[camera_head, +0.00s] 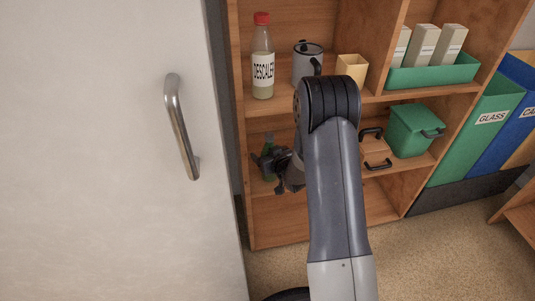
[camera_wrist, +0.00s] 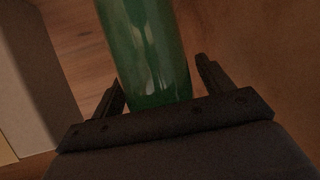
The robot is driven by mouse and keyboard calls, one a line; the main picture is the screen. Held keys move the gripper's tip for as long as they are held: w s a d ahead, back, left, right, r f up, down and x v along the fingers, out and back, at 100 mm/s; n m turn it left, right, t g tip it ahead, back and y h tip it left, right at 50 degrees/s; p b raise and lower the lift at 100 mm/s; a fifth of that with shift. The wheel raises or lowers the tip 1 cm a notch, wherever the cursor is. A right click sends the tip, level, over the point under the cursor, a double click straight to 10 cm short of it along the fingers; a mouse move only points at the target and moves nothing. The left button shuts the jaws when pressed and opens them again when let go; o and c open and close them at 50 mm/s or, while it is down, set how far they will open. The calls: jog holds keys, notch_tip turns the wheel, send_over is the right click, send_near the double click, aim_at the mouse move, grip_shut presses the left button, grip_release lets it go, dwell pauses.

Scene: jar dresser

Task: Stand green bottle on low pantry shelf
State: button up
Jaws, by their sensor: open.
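A green bottle (camera_head: 269,145) stands on the low shelf (camera_head: 270,187) of the wooden shelf unit, at the left, partly hidden behind my gripper in the head view. My gripper (camera_head: 266,163) is at the bottle. In the wrist view the green bottle (camera_wrist: 148,50) lies between the two spread fingers of my gripper (camera_wrist: 158,90), with a visible gap at the right finger. The gripper is open. The bottle looks upright; its base is hidden.
Above stand a descaler bottle (camera_head: 263,65), a grey canister (camera_head: 308,62) and a tan cup (camera_head: 352,68). A white door (camera_head: 110,150) with a metal handle (camera_head: 182,130) stands left.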

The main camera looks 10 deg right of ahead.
jog(key=shift+r+p, duration=0.3)
jog(key=p+v, duration=0.1)
jog(key=v, duration=1.1)
jog(key=shift+f, duration=0.2)
jog(key=b+x, duration=0.1)
jog(key=x, duration=0.5)
jog(key=b+x, duration=0.1)
jog(key=x, duration=0.5)
jog(key=shift+f, duration=0.3)
notch_tip(320, 180, up, 3)
jog(key=shift+r+p, duration=0.1)
jog(key=shift+p, duration=0.6)
